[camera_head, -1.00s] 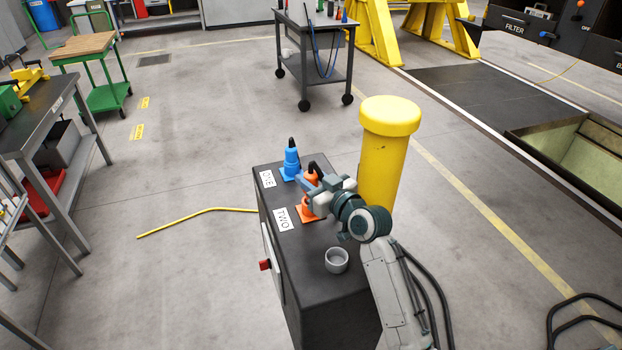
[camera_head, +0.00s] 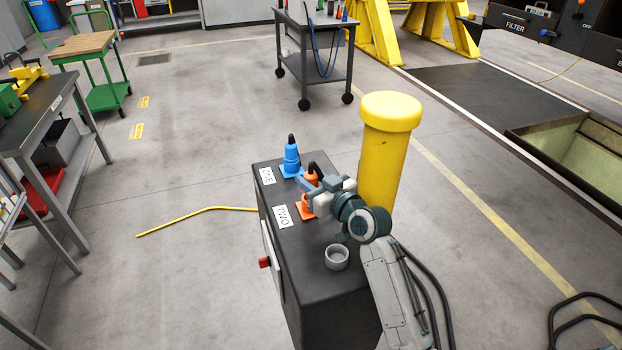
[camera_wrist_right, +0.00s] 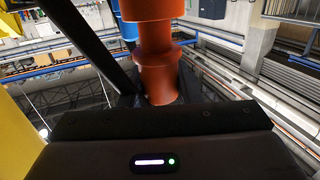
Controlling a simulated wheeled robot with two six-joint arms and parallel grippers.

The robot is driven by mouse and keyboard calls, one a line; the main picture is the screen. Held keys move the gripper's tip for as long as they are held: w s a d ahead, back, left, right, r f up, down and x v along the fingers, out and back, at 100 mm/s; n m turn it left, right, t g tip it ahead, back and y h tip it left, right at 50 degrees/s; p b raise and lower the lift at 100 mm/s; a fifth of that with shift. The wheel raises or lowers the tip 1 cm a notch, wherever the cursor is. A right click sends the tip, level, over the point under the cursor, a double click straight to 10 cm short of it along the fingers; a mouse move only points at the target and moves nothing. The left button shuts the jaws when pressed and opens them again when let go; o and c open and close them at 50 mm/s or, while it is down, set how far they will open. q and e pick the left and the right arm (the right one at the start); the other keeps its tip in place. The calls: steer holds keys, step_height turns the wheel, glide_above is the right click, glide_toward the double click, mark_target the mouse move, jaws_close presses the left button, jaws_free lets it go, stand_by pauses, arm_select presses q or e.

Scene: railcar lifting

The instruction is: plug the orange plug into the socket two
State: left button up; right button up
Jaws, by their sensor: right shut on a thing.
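The orange plug (camera_head: 311,180) stands upright at the orange socket two (camera_head: 305,208), beside the TWO label (camera_head: 283,216) on the dark cabinet. My right gripper (camera_head: 313,188) reaches in from the right and is shut on the plug. The gripper hides part of the plug and socket, so how deep the plug sits cannot be told. In the right wrist view the orange plug (camera_wrist_right: 158,65) stands between the jaws. My left gripper is not in view.
A blue plug (camera_head: 291,158) stands upright in the socket by the ONE label (camera_head: 267,176). A grey cup-like empty socket (camera_head: 337,257) is near the cabinet's front. A tall yellow post (camera_head: 382,165) stands close behind my right arm. A red switch (camera_head: 265,263) is on the cabinet's side.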

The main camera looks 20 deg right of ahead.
steer(key=shift+f, duration=0.3)
steer(key=o, duration=1.1)
steer(key=b+v, duration=0.2)
steer(key=v, duration=0.8)
steer(key=shift+b, duration=0.35)
steer(key=shift+s+d, duration=0.1)
steer(key=shift+s, duration=0.3)
